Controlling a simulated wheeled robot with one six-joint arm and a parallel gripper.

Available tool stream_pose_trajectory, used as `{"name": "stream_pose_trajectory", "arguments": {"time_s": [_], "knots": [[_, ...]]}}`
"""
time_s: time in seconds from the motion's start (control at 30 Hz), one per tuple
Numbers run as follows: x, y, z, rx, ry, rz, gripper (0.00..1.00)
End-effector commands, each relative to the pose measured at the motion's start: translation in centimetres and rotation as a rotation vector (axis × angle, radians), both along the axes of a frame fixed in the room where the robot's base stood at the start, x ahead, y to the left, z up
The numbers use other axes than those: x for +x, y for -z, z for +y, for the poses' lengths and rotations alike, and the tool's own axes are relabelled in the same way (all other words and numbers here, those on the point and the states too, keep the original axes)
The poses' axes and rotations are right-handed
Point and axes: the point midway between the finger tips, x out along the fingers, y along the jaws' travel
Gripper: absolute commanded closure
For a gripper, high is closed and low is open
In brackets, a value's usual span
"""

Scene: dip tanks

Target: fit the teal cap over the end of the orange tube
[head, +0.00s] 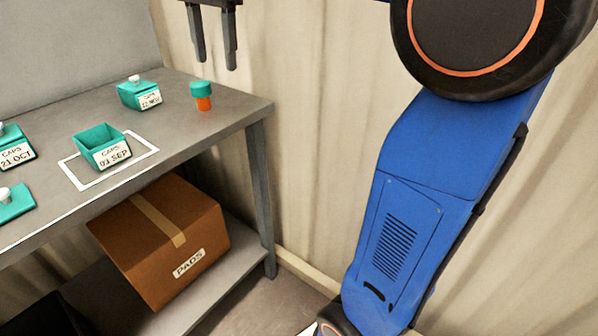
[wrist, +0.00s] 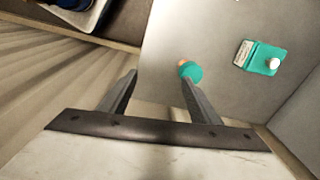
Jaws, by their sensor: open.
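The orange tube (head: 204,104) stands upright near the right back end of the grey bench. The teal cap (head: 201,87) sits over its top end. In the wrist view the cap (wrist: 191,71) shows from above, with a sliver of orange (wrist: 182,63) beside it. My gripper (head: 216,62) hangs above and a little right of the tube, apart from it. Its two fingers (wrist: 158,82) are open with nothing between them. In the wrist view the cap lies just beyond the right fingertip.
A lidded teal box (head: 139,95) stands left of the tube; an open teal box (head: 102,147) labelled 03 SEP sits inside a white outline. Other teal boxes (head: 14,148) are at the left. A cardboard box (head: 165,240) is on the lower shelf. The bench's right edge is close to the tube.

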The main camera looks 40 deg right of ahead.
Motion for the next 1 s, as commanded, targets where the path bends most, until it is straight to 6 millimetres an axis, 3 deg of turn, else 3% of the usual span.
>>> {"name": "stream_pose_trajectory", "arguments": {"time_s": [0.03,0.37,0.7,0.9,1.0], "knots": [[-1.7,0.9,-0.4,-0.005,-0.051,-0.016,0.43],[-11.0,8.9,-2.4,-0.070,-0.436,-0.130,0.43],[-20.4,19.8,-3.9,-0.190,-0.823,-0.235,0.43],[-24.2,25.4,-4.3,-0.258,-0.995,-0.271,0.43],[-25.1,26.9,-4.4,-0.278,-1.042,-0.281,0.43]]}}
